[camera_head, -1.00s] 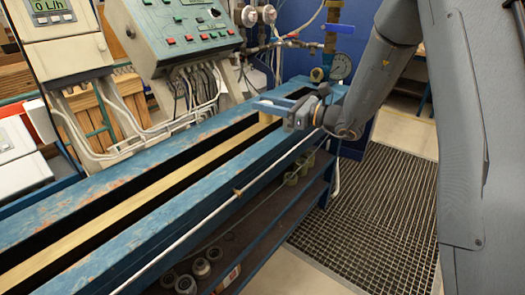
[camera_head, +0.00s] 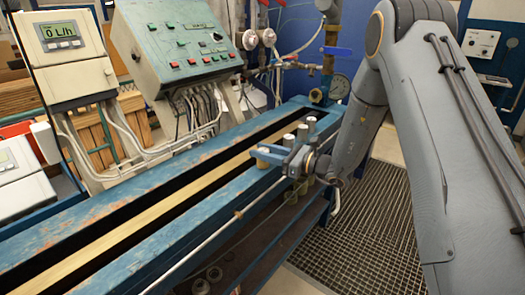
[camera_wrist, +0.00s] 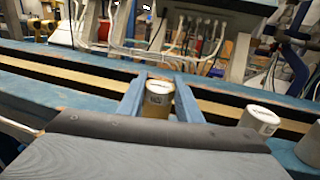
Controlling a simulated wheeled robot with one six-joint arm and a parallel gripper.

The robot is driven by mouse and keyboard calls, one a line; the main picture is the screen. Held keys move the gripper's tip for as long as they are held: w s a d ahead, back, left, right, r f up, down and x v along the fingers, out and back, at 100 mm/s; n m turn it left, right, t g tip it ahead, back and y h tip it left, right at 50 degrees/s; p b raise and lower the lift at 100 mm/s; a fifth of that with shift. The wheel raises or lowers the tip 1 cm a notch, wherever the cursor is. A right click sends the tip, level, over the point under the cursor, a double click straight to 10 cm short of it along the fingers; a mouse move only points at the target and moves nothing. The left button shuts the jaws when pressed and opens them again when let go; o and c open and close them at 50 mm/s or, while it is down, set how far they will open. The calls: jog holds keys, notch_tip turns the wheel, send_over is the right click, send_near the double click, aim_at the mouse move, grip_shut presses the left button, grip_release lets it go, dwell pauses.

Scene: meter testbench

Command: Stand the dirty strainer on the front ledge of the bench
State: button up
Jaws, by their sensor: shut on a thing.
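My gripper (camera_head: 268,154) is shut on a strainer, a short tan cylinder with a pale, marked top. In the wrist view the strainer (camera_wrist: 158,98) stands upright between the two blue fingers (camera_wrist: 158,92). It is over the blue front ledge (camera_head: 205,197) of the bench. I cannot tell whether its base touches the ledge. Several similar cylinders (camera_head: 289,141) stand upright in a row farther along the ledge. Two of them, a nearer one (camera_wrist: 308,147) and a farther one (camera_wrist: 260,120), show right of my gripper in the wrist view.
A control console (camera_head: 175,45) and its cables stand behind the bench. A pressure gauge (camera_head: 339,86) and pipes are at the bench's far end. A pale rail (camera_head: 215,236) runs along the front. The ledge to the left of my gripper is clear.

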jog(key=shift+f, duration=0.15)
jog(key=o, duration=1.1)
